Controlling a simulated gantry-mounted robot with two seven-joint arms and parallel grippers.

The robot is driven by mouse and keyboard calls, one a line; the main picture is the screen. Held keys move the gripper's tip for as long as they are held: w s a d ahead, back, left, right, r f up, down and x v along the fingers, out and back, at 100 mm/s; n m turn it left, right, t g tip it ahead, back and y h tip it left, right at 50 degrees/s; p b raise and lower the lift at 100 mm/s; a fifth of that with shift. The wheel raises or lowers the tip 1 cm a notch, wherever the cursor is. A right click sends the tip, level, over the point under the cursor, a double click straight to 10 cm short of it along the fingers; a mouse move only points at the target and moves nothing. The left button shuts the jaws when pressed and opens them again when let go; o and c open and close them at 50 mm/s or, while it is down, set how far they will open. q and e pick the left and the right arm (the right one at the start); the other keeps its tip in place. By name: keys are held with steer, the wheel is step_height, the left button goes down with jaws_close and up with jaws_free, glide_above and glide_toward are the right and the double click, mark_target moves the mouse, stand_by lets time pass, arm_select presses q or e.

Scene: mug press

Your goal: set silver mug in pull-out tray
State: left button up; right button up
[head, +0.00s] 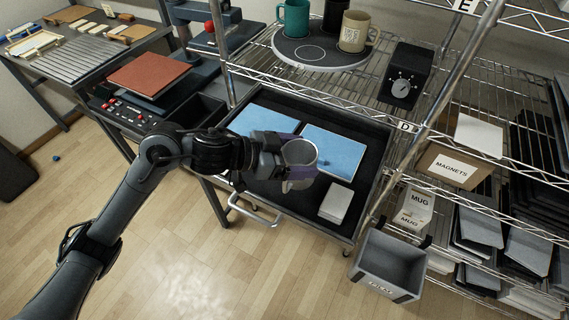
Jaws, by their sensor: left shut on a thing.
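The silver mug (299,155) is upright with its open top towards the camera. My left gripper (290,165) reaches in from the left and is shut on the mug. The mug is over the pull-out tray (285,204), a dark tray on the rack with a light handle at its front. I cannot tell whether the mug touches the tray floor. Two blue pads (336,151) lie at the tray's back, and a white block (336,202) lies at its front right. My right gripper is not in view.
A round board (320,55) on the shelf above carries several mugs, with a dark timer (405,74) to its right. A heat press (150,75) stands at the left. A grey bin (388,264) hangs at the lower right. Dark tray floor is bare around the white block.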

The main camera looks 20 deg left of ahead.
arm_select(q)
steer(key=a, duration=0.1)
steer(key=a+f, duration=0.2)
steer(key=shift+w+a, duration=0.2)
steer(key=shift+a, duration=0.05)
steer(key=shift+f, duration=2)
steer(key=shift+f, duration=0.1)
steer(key=o, duration=1.1)
steer(key=shift+f, duration=0.1)
